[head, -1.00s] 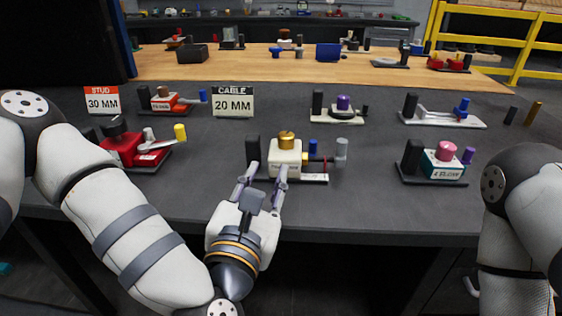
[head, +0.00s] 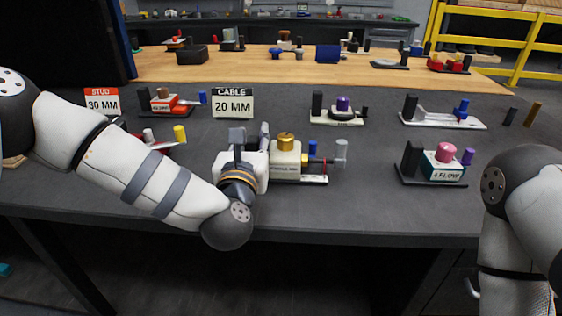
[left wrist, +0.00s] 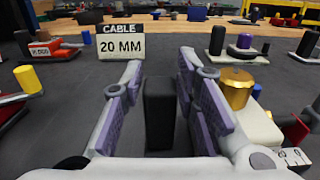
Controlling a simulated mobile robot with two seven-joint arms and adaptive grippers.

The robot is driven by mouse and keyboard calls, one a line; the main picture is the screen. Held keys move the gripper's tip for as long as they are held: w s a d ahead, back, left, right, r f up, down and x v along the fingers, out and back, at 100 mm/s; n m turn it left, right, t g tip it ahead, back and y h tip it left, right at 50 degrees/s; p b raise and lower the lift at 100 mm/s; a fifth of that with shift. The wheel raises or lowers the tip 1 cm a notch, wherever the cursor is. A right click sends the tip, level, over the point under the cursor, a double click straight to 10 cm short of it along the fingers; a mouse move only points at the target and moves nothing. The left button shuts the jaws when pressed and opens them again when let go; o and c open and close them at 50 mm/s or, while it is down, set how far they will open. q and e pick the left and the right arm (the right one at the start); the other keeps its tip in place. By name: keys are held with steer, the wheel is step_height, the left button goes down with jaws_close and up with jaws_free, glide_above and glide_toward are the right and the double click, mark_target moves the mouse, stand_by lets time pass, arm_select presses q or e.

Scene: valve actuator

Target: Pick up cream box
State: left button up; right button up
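The cream box (head: 284,163) with a gold knob on top stands on its base near the front middle of the dark table. In the left wrist view the cream box (left wrist: 258,122) is at the right, outside my right-hand finger and partly hidden by it. My left gripper (head: 250,139) is at the left side of the box, with its fingers upward in the head view. It is open, and in the wrist view (left wrist: 158,78) a black post (left wrist: 159,115) stands between its fingers, with gaps visible. My right gripper is not in view.
A blue peg and a grey peg (head: 341,152) stand right of the box. A teal block with a pink knob (head: 443,165) is farther right. A red unit with a yellow peg (head: 180,134) is left, partly behind my arm. The "CABLE 20 MM" sign (head: 233,103) stands behind.

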arm_select(q)
jaws_close()
step_height(320, 180, up, 9)
step_height(320, 180, down, 6)
steer(key=shift+r, duration=0.25)
steer(key=shift+f, duration=1.25)
